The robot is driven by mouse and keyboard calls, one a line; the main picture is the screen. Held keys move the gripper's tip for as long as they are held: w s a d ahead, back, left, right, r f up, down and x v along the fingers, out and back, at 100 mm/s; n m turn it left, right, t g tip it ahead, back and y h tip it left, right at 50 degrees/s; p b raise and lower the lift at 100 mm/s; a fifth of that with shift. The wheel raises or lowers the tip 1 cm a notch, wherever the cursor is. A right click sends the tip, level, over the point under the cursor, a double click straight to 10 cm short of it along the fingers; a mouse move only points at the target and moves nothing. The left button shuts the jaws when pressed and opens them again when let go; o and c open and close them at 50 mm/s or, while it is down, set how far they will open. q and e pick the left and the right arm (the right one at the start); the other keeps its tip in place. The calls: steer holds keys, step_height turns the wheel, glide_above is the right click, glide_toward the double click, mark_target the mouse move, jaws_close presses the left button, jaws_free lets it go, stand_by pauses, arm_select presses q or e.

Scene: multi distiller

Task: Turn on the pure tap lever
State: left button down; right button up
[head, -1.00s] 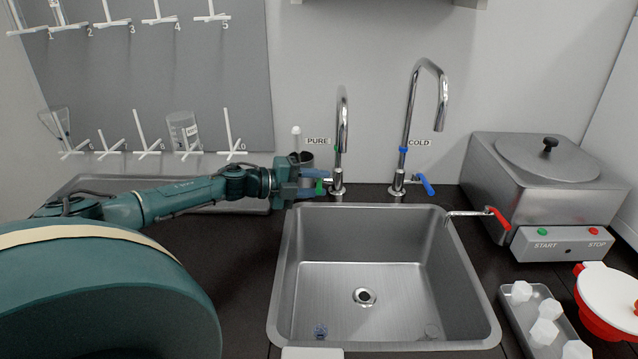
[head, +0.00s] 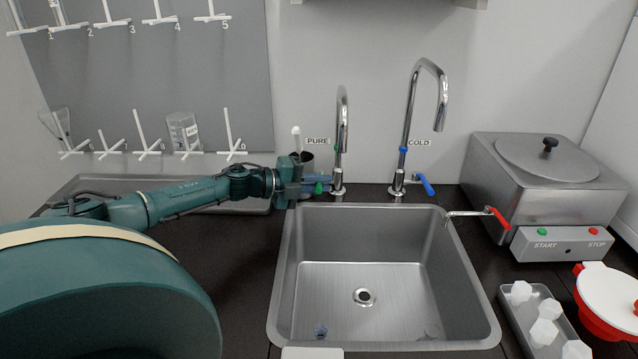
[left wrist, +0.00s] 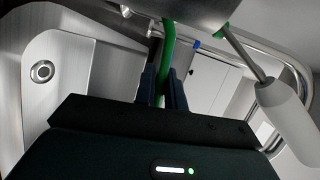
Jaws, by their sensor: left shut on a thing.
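The pure tap (head: 341,130) is a chrome gooseneck with a green collar, beside the PURE label (head: 318,141) at the back of the sink. Its green lever (head: 319,188) sticks out to the left at the tap's base. My left gripper (head: 318,184) reaches in from the left and is shut on this lever. In the left wrist view the green lever (left wrist: 168,48) runs between the two dark fingers (left wrist: 163,85). The fingers partly hide the lever. My right gripper is in neither view.
The cold tap (head: 405,150) with a blue lever stands to the right. The steel sink (head: 455,290) lies in front. A white-handled tool (head: 296,140) stands upright in a dark cup just behind my left gripper. A distiller (head: 545,180) stands at the right.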

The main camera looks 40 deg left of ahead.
arm_select(q)
steer(key=shift+s+a+f+m+h+b, duration=0.1)
steer(key=shift+a+f+m+h+b, duration=0.2)
steer(key=shift+b, duration=0.4)
steer(key=shift+s+a+r+m+g+h+b, duration=0.2)
steer(key=shift+s+r+m+g+h+b, duration=0.1)
steer(key=shift+m+g+h+b, duration=0.25)
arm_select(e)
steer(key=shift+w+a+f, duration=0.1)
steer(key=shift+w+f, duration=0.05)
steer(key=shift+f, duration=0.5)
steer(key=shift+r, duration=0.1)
arm_select(q)
steer(key=c, duration=1.5)
jaws_free()
